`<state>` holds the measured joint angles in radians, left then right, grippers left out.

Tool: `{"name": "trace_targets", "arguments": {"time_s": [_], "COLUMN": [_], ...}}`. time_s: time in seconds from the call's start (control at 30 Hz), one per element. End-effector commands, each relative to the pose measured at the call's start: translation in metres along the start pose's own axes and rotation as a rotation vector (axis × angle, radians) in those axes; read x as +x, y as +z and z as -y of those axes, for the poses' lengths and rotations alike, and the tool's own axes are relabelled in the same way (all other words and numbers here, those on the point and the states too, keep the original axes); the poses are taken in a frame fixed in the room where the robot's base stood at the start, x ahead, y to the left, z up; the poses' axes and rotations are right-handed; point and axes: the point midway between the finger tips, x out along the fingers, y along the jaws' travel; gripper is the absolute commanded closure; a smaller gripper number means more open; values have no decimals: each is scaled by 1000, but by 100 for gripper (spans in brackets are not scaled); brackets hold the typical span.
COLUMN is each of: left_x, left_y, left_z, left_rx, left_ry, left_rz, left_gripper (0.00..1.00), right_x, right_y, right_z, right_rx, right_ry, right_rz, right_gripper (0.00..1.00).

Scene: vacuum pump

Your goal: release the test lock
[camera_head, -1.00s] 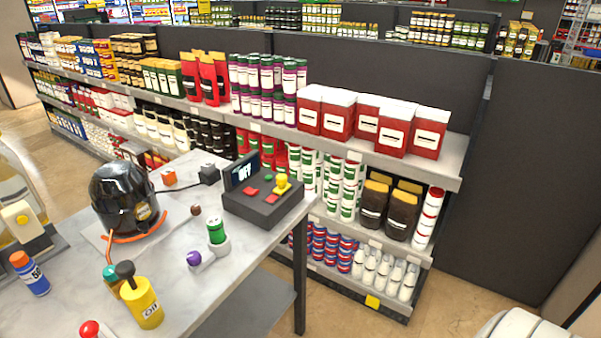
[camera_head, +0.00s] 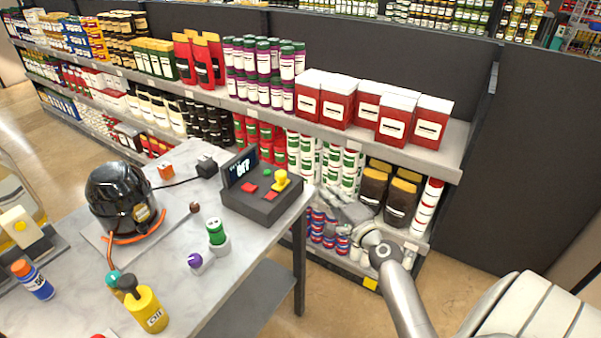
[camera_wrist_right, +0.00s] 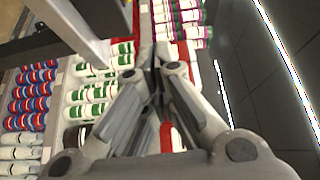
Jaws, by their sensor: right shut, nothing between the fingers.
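The control box (camera_head: 262,208) is dark grey and sits at the table's right back corner. It has a small screen (camera_head: 241,168) reading "OFF", a green button (camera_head: 267,172), red buttons (camera_head: 249,187) and a yellow knob (camera_head: 281,181) standing up at its right. I cannot tell which part is the test lock. My right gripper (camera_head: 325,194) is off the table's right edge, right of the box and apart from it. It is shut and empty. In the right wrist view its fingers (camera_wrist_right: 156,62) meet in front of shelf goods. My left gripper is not in view.
The marble table (camera_head: 180,258) holds a black pump (camera_head: 122,197) with an orange hose, a yellow oil bottle (camera_head: 146,308), a blue bottle (camera_head: 35,282), a green-and-white canister (camera_head: 216,233) and a purple-capped one (camera_head: 200,261). Stocked shelves (camera_head: 455,150) stand close behind.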

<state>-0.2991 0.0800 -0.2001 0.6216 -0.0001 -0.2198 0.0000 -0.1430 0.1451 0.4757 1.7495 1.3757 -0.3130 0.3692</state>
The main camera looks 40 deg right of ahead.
Motion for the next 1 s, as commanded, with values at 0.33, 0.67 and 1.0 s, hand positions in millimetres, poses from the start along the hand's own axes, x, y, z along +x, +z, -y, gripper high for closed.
{"name": "trace_targets", "arguments": {"time_s": [0.33,0.67,1.0], "left_x": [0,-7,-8], "left_y": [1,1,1], "left_z": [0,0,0], "left_rx": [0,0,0], "left_ry": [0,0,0], "left_rz": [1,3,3], "left_gripper": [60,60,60], "right_x": [2,42,98], "right_y": [0,0,0], "right_z": [0,2,0], "right_rx": [0,2,2], "right_ry": [0,-2,0], "right_rz": [0,0,0], "right_gripper": [100,100,100]}}
